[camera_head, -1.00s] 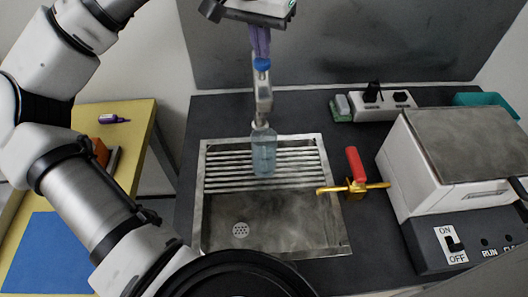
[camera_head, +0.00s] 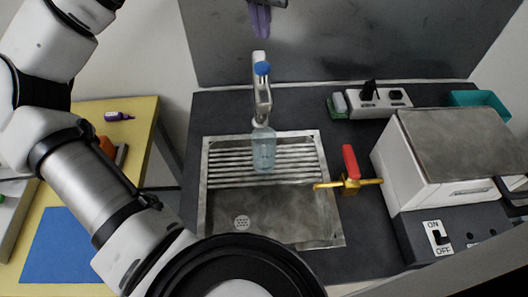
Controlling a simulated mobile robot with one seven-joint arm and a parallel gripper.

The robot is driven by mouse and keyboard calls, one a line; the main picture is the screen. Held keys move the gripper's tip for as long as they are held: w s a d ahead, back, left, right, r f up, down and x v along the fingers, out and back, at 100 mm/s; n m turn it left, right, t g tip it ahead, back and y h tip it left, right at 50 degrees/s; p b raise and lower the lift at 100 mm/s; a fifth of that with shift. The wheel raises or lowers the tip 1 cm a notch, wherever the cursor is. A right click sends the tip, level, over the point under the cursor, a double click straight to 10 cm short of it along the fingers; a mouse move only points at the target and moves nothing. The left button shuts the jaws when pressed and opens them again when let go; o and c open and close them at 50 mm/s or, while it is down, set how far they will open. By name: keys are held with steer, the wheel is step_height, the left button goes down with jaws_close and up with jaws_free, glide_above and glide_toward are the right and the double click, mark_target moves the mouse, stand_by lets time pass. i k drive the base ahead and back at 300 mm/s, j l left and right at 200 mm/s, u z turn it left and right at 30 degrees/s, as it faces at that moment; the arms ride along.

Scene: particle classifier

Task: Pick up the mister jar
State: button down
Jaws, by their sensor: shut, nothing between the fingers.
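A clear bluish jar (camera_head: 264,151) stands upright on the slatted rack at the back of the sink (camera_head: 213,228); I take it for the mister jar. My gripper (camera_head: 260,36) shows only as purple fingers at the top edge, pointing down, shut and empty. It is above the blue top, apart from it and from the jar. The rest of my gripper is out of frame.
A gold tap with a red handle (camera_head: 349,161) stands at the sink's right edge. Farther right is a white box machine (camera_head: 390,180). A power strip (camera_head: 380,104) and teal tray (camera_head: 480,98) lie behind. A yellow table (camera_head: 140,115) is at left.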

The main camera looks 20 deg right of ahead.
mark_target(263, 140)
steer(key=k, duration=1)
